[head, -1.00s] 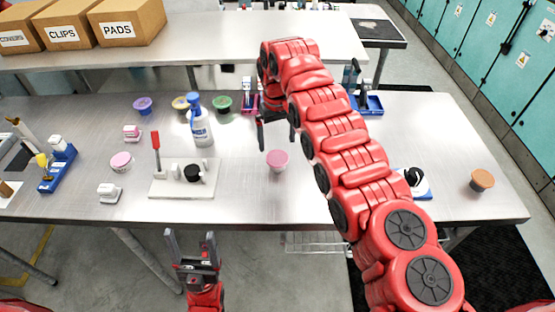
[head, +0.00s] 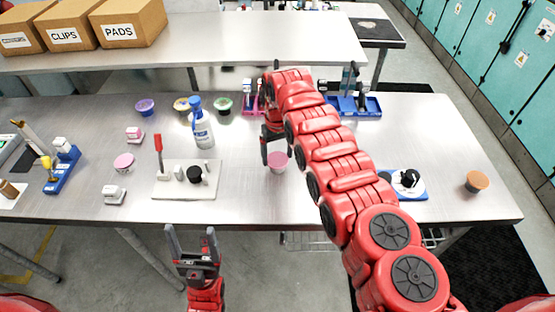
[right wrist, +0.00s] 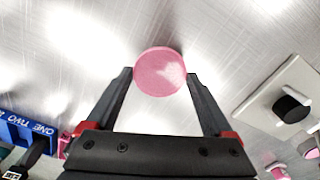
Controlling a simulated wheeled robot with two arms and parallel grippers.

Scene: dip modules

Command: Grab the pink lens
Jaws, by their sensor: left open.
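A pink round thing (head: 278,162), which I take for the pink lens, stands on the metal table near the middle of the head view. In the right wrist view its flat pink disc (right wrist: 160,71) shows between the ends of my two fingers. My right gripper (head: 276,152) is open and over it, one finger on each side, with a narrow gap seen at the tips. Part of the lens's far side is hidden by the gripper in the head view. My left gripper (head: 191,236) is open and empty in front of the table's front edge.
A blue tray (head: 371,105) is at the back right.

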